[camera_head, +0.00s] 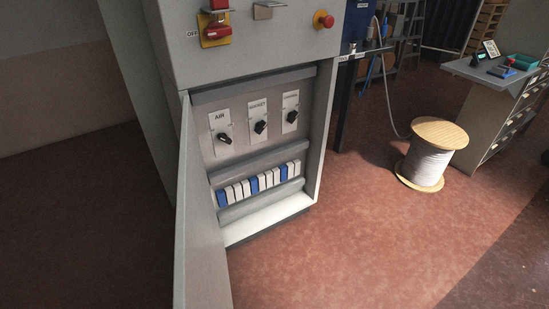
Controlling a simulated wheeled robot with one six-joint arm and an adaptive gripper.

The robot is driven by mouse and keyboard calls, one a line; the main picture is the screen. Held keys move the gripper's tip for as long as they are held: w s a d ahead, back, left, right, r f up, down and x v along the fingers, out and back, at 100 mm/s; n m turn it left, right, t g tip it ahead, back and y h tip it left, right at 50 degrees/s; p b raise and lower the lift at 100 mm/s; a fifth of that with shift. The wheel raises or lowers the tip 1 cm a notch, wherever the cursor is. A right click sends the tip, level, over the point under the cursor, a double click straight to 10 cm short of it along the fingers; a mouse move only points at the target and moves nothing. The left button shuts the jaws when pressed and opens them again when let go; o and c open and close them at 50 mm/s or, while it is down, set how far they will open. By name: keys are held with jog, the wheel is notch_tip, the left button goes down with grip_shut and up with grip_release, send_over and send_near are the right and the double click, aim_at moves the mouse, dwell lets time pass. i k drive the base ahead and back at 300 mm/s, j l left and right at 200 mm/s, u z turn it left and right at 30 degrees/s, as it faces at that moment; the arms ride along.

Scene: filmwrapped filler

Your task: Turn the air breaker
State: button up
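The air breaker (225,138) is a black rotary knob on a white plate labelled AIR, leftmost of three in the open lower compartment of a grey cabinet (252,50). Its knob looks tilted. Beside it to the right are two similar black knobs on white plates, the middle one (260,127) and the right one (292,117); their labels are too small to read surely. The cabinet door (201,225) is swung open toward the viewer at the left. My gripper is not in view.
A row of blue and white modules (260,183) sits below the knobs. Above are a red-yellow switch (215,32) and a red button (323,20). A cable spool (432,155) and workbench (490,75) stand right. The red floor (350,240) before the cabinet is clear.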

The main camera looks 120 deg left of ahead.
aim_at(222, 136)
jog(key=i+u, duration=0.35)
jog(key=i+l+u, duration=0.2)
jog(key=i+u, duration=0.15)
jog(key=i+l+u, duration=0.3)
jog(key=u, duration=3.55)
jog(key=i+l, duration=0.15)
jog(key=l, duration=0.2)
jog(key=i+l+u, duration=0.1)
jog(key=l, duration=0.3)
jog(key=i+l+u, duration=0.1)
jog(key=l, duration=0.3)
jog(key=i+l, duration=0.25)
jog(key=l, duration=0.15)
jog(key=i+l+u, duration=0.1)
jog(key=l, duration=0.25)
jog(key=i+l, duration=0.15)
jog(key=l, duration=0.3)
jog(key=i+l+u, duration=0.25)
jog(key=i+l, duration=0.4)
jog(key=i, duration=0.1)
